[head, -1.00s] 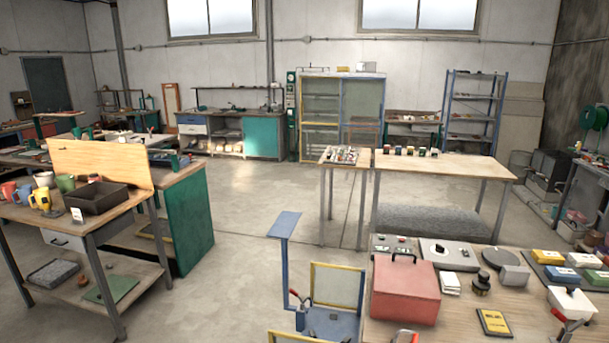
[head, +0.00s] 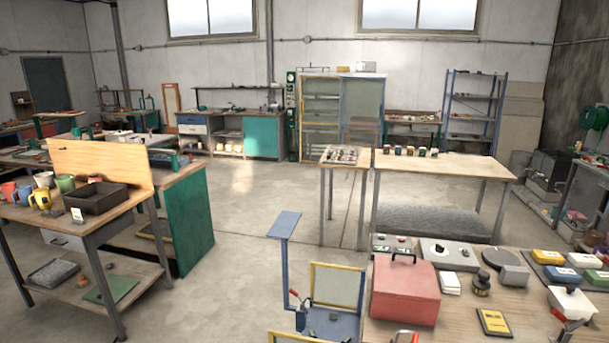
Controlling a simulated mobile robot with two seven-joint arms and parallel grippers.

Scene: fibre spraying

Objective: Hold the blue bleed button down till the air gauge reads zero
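I cannot make out the blue bleed button in the head view. A tall, narrow dark green unit (head: 291,112) stands against the back wall, left of the glazed cabinet. A small pale round face near its top may be a gauge, but it is too small and far to read. Neither of my grippers shows in the head view.
A workbench (head: 460,325) at the front right bears a red box (head: 404,290) and several small items. A blue stand (head: 284,225) and a yellow-edged frame (head: 336,287) are beside it. A bench with mugs (head: 100,222) stands left. Open floor (head: 255,205) lies between.

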